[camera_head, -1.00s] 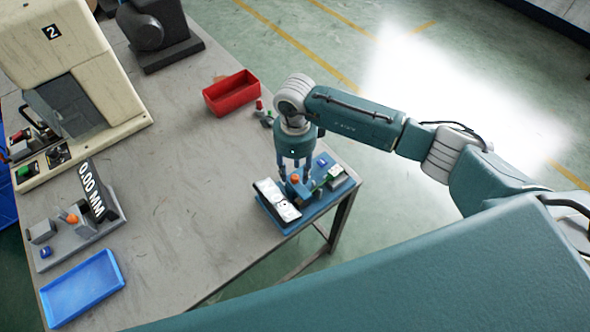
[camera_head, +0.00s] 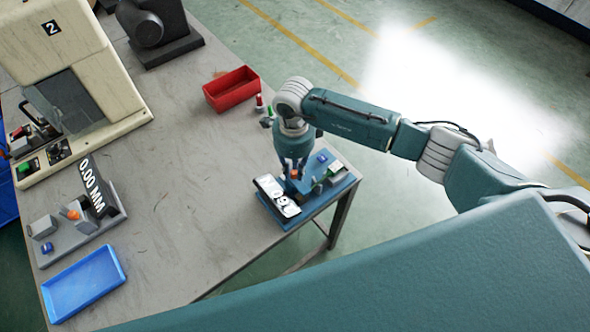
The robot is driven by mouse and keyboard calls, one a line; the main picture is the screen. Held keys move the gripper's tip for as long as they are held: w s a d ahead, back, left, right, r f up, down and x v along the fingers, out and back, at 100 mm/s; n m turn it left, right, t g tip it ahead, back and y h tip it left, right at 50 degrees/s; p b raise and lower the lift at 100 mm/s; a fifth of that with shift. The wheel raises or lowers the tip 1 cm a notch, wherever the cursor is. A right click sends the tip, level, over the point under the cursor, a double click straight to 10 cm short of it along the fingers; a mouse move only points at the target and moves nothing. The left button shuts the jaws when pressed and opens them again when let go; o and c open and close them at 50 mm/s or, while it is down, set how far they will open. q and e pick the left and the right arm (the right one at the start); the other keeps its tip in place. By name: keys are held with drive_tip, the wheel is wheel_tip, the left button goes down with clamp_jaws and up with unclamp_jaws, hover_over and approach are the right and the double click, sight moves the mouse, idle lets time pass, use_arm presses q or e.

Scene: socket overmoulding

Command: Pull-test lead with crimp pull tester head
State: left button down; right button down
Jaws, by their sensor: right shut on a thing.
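The crimp pull tester (camera_head: 314,206) is a blue-based unit at the right front edge of the table. A tilted display (camera_head: 277,197) with dark digits stands at its left, too small to read surely. The fingers hide most of that part. I cannot make out a separate lead. My left gripper is not in view.
A red bin (camera_head: 231,88) and small red and green pieces (camera_head: 262,106) lie behind the gripper. The table middle is clear.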

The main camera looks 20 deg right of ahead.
drive_tip(key=w+b, duration=0.1)
drive_tip(key=w, duration=0.1)
drive_tip(key=w+a+b, duration=0.1)
drive_tip(key=w+b, duration=0.1)
drive_tip(key=shift+a+r+b, duration=0.15)
drive_tip(key=shift+b, duration=0.15)
drive_tip(key=c, duration=1.8)
unclamp_jaws()
drive_tip(key=shift+w, duration=0.1)
drive_tip(key=shift+o, duration=1.1)
wheel_tip(320, 180, up, 12)
